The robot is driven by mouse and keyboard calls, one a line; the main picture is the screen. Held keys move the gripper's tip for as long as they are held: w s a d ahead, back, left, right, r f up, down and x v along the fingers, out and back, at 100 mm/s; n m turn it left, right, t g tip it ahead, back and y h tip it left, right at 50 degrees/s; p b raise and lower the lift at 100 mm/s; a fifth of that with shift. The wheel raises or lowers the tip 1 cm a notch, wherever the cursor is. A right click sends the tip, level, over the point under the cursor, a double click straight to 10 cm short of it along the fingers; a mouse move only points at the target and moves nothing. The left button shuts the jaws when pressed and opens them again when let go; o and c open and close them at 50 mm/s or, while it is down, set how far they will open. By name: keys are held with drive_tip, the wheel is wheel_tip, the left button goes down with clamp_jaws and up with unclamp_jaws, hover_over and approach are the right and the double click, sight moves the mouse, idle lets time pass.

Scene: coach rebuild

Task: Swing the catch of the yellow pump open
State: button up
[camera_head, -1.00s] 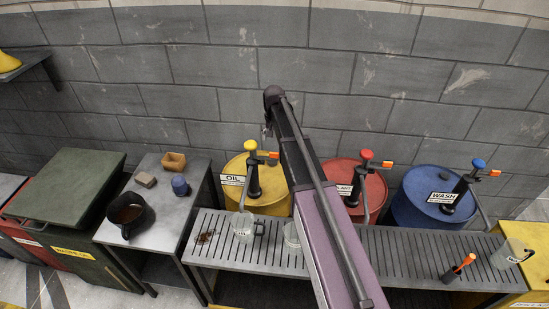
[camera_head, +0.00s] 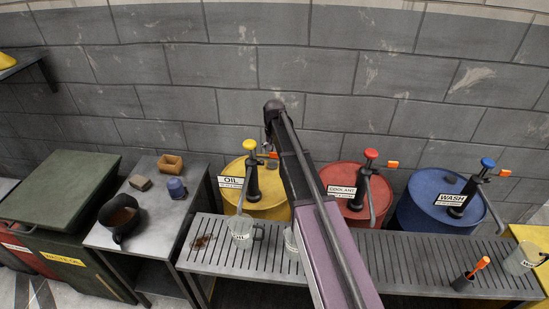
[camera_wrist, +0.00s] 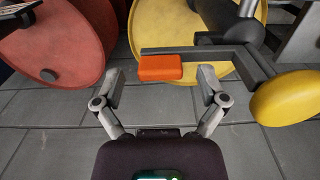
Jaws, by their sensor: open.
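The yellow pump has a round yellow knob (camera_head: 249,145) on a dark post above the yellow OIL drum (camera_head: 270,205). In the wrist view, its yellow knob (camera_wrist: 287,97) is at the right. Its catch, a dark bar with an orange block (camera_wrist: 160,67) on its end, reaches left from the post. My gripper (camera_wrist: 160,78) is open, with one finger on each side of the orange block in the picture. Gaps show at both sides; I cannot tell if the block is within finger depth. In the head view my arm hides the gripper.
The red COOLANT drum (camera_head: 352,179) and blue WASH drum (camera_head: 437,188) stand to the right with similar pumps. A slatted bench (camera_head: 335,255) in front holds a glass mug (camera_head: 241,231). A grey wall (camera_head: 400,90) stands close behind.

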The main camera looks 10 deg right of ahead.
drive_tip(key=shift+f, duration=0.45)
drive_tip(key=shift+d, duration=0.1)
clamp_jaws()
